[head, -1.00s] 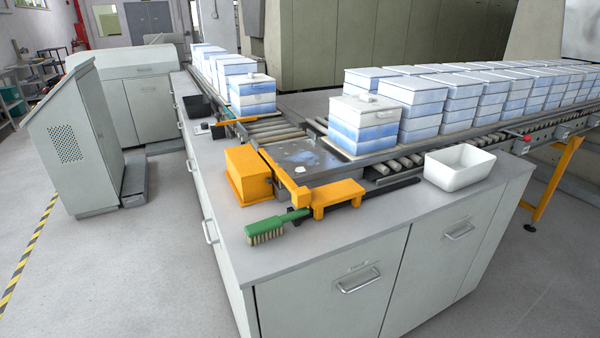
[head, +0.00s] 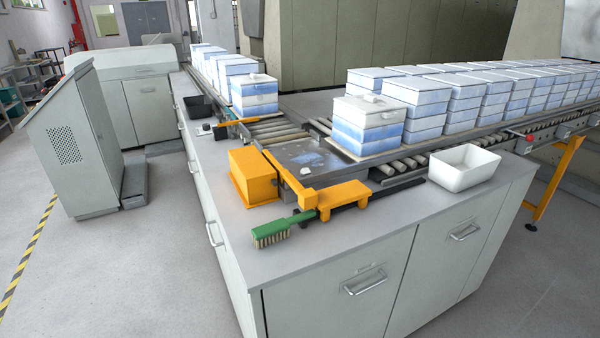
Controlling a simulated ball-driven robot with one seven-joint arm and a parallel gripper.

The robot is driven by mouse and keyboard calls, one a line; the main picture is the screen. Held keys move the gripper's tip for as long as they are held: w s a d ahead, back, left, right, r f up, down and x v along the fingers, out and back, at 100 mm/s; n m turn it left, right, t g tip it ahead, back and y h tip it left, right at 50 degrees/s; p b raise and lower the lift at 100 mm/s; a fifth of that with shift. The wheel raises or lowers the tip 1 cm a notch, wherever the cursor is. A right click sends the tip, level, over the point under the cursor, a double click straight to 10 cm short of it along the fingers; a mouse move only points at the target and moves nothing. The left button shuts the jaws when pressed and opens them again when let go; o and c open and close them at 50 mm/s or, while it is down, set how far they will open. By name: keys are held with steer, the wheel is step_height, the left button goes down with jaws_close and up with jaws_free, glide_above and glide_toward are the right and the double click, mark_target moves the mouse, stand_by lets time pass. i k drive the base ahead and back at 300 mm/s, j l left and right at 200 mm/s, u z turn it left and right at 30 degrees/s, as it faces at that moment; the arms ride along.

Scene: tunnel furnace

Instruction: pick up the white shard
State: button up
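My gripper is not in the head view. A small white piece, which looks like the white shard (head: 305,170), lies on the dark metal plate (head: 325,178) at the conveyor corner. A pale whitish patch is beside it on the same plate; I cannot tell whether it is dust or fragments. Other small white pieces lie on the lid of the nearest right-hand box stack (head: 368,136) and on the lid of the left stack (head: 254,104). Another small white thing (head: 206,127) is on the counter near the black tray.
The grey counter (head: 330,240) carries an orange block (head: 253,177), an orange bracket (head: 343,195), a green-handled brush (head: 272,232), a white bin (head: 463,167) and a black tray (head: 198,106). Blue-white boxes line both roller conveyors. A grey cabinet (head: 75,140) stands left; floor between is clear.

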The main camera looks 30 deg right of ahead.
mark_target(304, 171)
steer(key=i+j+z, duration=0.25)
steer(key=i+j, duration=0.15)
steer(key=j, duration=0.25)
steer(key=i+j+z, duration=0.1)
steer(key=j, duration=0.3)
steer(key=i+j+z, duration=0.1)
steer(key=j, duration=0.25)
steer(key=i+j+z, duration=0.15)
steer(key=j, duration=0.25)
steer(key=i+j+z, duration=0.1)
steer(key=i+j, duration=0.15)
steer(key=j, duration=0.15)
steer(key=i+j+z, duration=0.1)
steer(key=j, duration=0.3)
